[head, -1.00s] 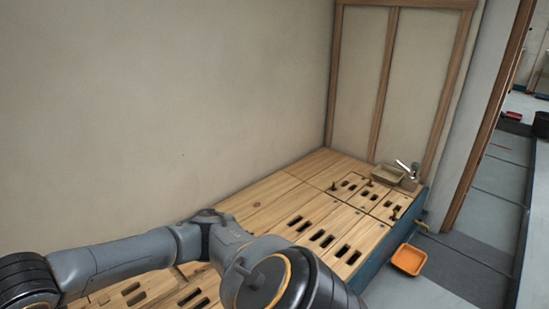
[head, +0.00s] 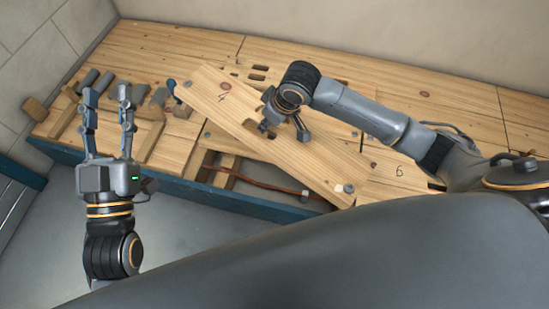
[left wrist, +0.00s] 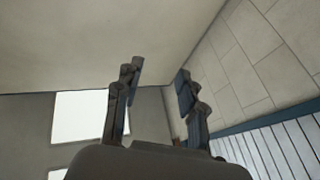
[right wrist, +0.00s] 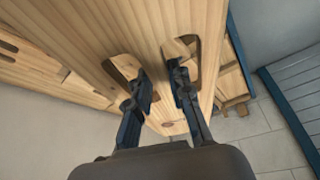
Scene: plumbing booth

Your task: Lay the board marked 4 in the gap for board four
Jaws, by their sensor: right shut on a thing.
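The board marked 4 (head: 225,98) is a long pale wooden plank, lying at an angle across the deck in the head view. My right gripper (head: 283,118) is shut on it near its middle. In the right wrist view its fingers (right wrist: 160,88) reach into two slots of the board (right wrist: 150,40). The gap (head: 235,176) shows below the board's front edge, with a copper pipe inside; the board hides part of it. I cannot tell whether the board touches the deck. My left gripper (head: 108,93) is open and empty, fingers upward, left of the board.
A board marked 6 (head: 400,171) lies in the deck at right. Several grey-ended tools or pipe pieces (head: 157,98) and wooden blocks (head: 36,108) are at the deck's left. A blue edge (head: 230,198) runs along the front. The floor (head: 190,225) in front is clear.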

